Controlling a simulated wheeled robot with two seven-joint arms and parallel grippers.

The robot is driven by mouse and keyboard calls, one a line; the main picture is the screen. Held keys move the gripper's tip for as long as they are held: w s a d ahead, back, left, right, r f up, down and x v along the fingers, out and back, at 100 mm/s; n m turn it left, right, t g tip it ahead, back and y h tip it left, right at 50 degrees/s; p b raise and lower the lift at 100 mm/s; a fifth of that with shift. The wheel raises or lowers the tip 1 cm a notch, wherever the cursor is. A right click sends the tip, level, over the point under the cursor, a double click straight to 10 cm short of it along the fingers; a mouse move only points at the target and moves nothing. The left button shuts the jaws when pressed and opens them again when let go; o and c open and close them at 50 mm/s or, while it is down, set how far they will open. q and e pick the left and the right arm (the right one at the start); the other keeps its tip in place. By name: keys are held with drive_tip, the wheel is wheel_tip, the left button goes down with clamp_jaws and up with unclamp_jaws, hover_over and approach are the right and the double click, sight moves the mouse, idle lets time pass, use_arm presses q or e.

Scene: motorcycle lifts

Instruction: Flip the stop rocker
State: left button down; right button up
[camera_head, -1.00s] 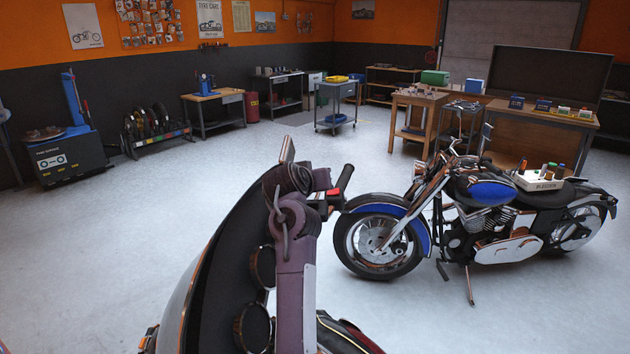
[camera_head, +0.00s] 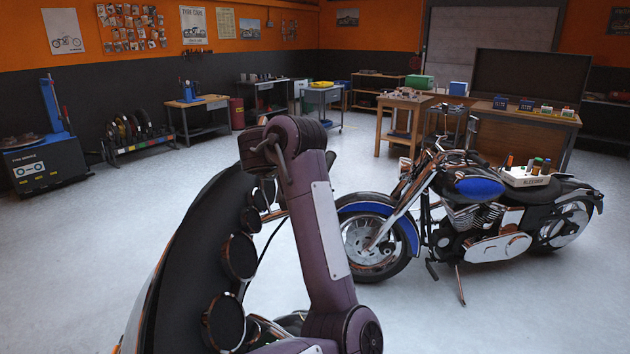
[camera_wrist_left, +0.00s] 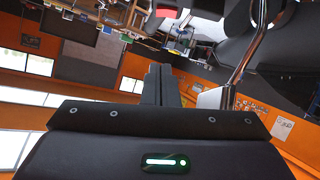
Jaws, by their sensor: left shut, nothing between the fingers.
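I cannot make out the stop rocker in the head view now; my left arm (camera_head: 325,225) covers the part of the near motorcycle (camera_head: 195,250) where the handlebar was seen. My left gripper (camera_wrist_left: 160,85) shows in the left wrist view, its dark fingers shut together and empty. A curved chrome bar (camera_wrist_left: 248,52) stands to the right of the fingers, apart from them in the picture. A small red patch (camera_wrist_left: 166,12) lies above the fingertips, too small to identify. The left gripper is hidden in the head view. My right gripper is not in view.
A blue and black motorcycle (camera_head: 478,188) stands on the right, with a white labelled tray (camera_head: 526,178) on its seat. Workbenches and a tyre machine (camera_head: 45,150) line the walls. The grey floor (camera_head: 130,215) to the left is clear.

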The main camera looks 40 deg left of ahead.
use_arm(q)
drive_tip(key=shift+d, duration=0.1)
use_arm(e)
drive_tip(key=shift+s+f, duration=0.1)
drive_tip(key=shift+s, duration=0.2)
